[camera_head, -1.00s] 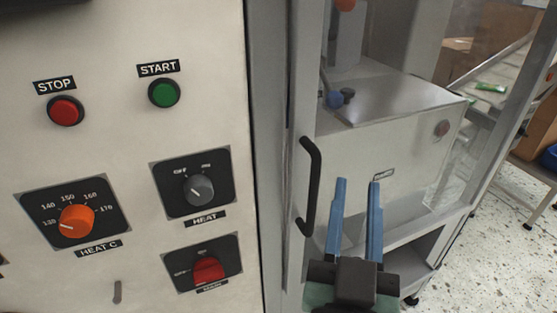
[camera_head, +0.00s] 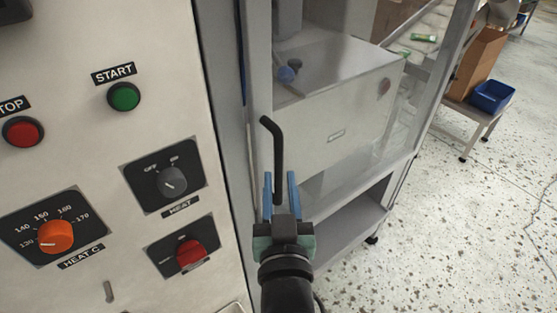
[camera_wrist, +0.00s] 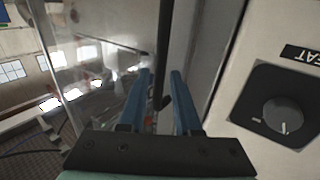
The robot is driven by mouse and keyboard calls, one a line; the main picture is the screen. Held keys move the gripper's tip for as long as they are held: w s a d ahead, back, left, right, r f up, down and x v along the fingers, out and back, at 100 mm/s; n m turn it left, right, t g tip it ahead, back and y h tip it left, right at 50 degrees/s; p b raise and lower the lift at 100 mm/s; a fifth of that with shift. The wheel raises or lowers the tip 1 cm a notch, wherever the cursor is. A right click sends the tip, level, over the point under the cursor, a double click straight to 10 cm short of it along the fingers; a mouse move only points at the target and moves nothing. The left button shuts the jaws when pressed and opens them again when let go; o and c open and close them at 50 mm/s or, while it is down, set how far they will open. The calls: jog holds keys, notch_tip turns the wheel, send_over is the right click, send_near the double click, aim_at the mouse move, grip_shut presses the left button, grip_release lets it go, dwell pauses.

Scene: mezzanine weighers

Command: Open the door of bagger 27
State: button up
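The bagger's door (camera_head: 261,70) has a grey frame and a clear panel, and it looks shut. A black bar handle (camera_head: 277,150) stands upright on its left side. My gripper (camera_head: 279,178) is at the lower part of the handle, with its two blue fingers apart, one on each side of the bar in the head view. In the wrist view, the dark handle (camera_wrist: 165,40) runs up between the fingers (camera_wrist: 161,73). I cannot tell whether they touch it. No number 27 is readable.
A control panel (camera_head: 100,150) with a green start button (camera_head: 124,96), a red stop button (camera_head: 23,132) and several knobs stands close on the left. A blue bin (camera_head: 492,96) sits on a stand at the right. The speckled floor (camera_head: 450,220) at the right is clear.

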aim_at(279, 171)
jog(key=shift+w+a, duration=0.1)
jog(key=shift+w, duration=2.15)
grip_shut()
